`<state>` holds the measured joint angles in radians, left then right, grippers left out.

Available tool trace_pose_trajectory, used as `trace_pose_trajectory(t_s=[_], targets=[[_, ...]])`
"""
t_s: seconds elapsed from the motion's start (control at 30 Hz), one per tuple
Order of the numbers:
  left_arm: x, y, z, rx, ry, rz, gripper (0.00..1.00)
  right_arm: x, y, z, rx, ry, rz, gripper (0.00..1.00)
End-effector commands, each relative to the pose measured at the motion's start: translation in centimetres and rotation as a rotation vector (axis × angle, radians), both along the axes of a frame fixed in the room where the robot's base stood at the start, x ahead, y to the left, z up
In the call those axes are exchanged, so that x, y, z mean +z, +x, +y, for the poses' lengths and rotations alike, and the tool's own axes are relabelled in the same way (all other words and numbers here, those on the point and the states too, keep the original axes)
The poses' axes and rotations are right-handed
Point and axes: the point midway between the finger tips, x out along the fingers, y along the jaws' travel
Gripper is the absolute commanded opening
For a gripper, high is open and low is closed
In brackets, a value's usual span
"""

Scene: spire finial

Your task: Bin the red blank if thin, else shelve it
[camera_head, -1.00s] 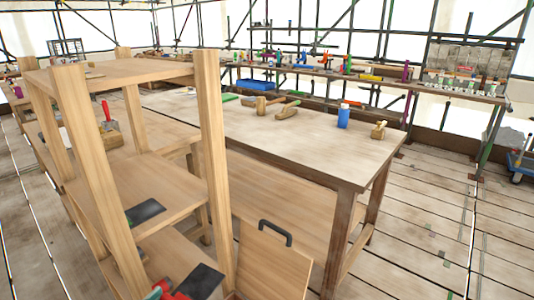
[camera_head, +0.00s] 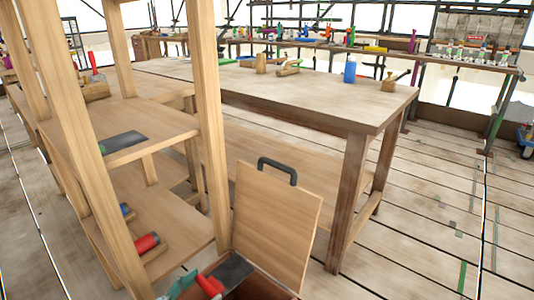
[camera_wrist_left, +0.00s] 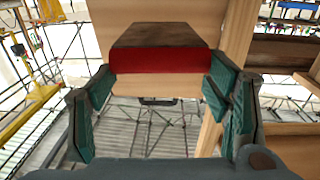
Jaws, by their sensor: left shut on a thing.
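The red blank (camera_wrist_left: 155,61) is a block with a dark top and a red end face in the left wrist view. The end face is wide and low. My left gripper (camera_wrist_left: 158,88) has its green fingers on both sides of the blank and is shut on it. In the head view the blank's dark top (camera_head: 233,270) and my left gripper (camera_head: 207,284) show at the bottom edge, over an open wooden box (camera_head: 272,286). The box's lid (camera_head: 276,225) stands raised with a black handle. The wooden shelf unit (camera_head: 212,130) is at the left. My right gripper is out of view.
A dark plate with a green end (camera_head: 125,141) lies on the shelf unit's middle board. A red piece (camera_head: 147,243) and a blue piece (camera_head: 125,209) are on the lower board.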

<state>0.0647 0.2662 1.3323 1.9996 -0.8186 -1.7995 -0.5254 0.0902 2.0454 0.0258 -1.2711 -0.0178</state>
Motion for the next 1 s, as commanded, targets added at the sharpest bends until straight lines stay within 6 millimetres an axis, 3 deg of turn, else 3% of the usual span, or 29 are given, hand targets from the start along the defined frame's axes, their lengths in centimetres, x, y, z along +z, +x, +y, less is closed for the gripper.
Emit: trace_pose_trajectory(t_s=[0.37, 0.4, 0.5, 0.87, 1.0], targets=[[-0.5, 0.0, 0.0, 0.0, -0.001, -0.001, 0.28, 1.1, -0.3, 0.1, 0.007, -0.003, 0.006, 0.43], [-0.5, 0.0, 0.0, 0.0, -0.001, -0.001, 0.77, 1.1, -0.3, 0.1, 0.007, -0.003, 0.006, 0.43], [-0.5, 0.0, 0.0, 0.0, -0.001, -0.001, 0.93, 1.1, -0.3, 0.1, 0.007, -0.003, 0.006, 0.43], [-0.6, -0.2, 0.2, 0.001, 0.002, 0.002, 0.94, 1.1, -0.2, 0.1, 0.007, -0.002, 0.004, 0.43], [-0.7, -1.6, 1.5, 0.001, 0.005, 0.004, 0.94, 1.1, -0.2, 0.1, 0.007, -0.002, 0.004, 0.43]])
